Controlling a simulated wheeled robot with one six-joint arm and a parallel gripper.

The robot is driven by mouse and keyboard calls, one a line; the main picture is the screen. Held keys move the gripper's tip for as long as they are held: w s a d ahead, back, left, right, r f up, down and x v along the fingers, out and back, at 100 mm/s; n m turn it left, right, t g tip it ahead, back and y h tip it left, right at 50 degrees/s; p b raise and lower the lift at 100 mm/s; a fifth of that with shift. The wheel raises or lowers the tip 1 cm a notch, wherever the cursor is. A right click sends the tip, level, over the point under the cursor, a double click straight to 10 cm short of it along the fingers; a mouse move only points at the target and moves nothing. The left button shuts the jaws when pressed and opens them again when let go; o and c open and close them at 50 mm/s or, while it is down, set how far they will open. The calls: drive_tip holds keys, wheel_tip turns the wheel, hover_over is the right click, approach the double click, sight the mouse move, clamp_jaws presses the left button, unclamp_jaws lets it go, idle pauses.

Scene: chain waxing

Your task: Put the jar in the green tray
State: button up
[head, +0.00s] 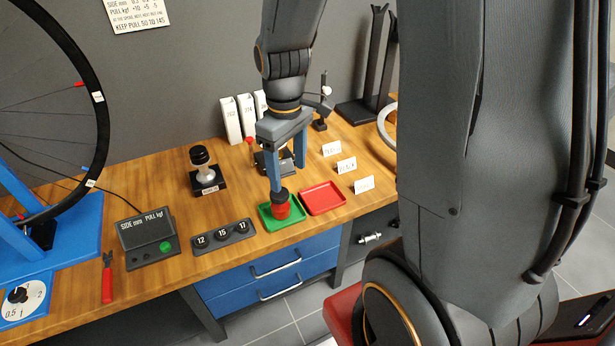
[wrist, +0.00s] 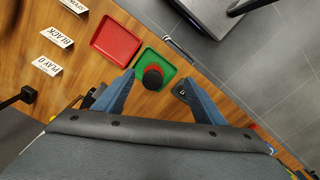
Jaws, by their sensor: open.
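The jar (head: 281,209), red with a black top, stands upright inside the green tray (head: 266,219) on the wooden bench. In the wrist view the jar (wrist: 153,77) shows from above, within the rim of the green tray (wrist: 143,54). My gripper (head: 288,177) is open and empty above the tray, its blue fingers pointing down. In the head view one fingertip overlaps the jar's black top. In the wrist view the jar lies between the two fingers; whether either touches it I cannot tell.
A red tray (head: 323,198) sits empty just right of the green one. A grey block with numbered black knobs (head: 223,234) is to the left. White label cards (head: 347,166) and a black-topped piece on a stand (head: 206,174) are behind. The bench's front edge is close.

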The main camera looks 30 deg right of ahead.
drive_tip(key=s+d+r+m, duration=0.1)
drive_tip(key=s+r+m, duration=0.5)
drive_tip(key=s, duration=0.6)
drive_tip(key=shift+d+r+m, duration=0.15)
drive_tip(key=shift+r+m, duration=0.05)
drive_tip(key=shift+m, duration=0.4)
drive_tip(key=shift+n, duration=0.5)
drive_tip(key=a+r+p, duration=0.1)
drive_tip(key=p, duration=0.2)
drive_tip(key=r+p, duration=0.2)
drive_tip(key=p, duration=0.1)
drive_tip(key=s+a+r+p, duration=0.1)
drive_tip(key=r+p, duration=0.1)
drive_tip(key=p, duration=0.1)
drive_tip(key=shift+a, duration=0.3)
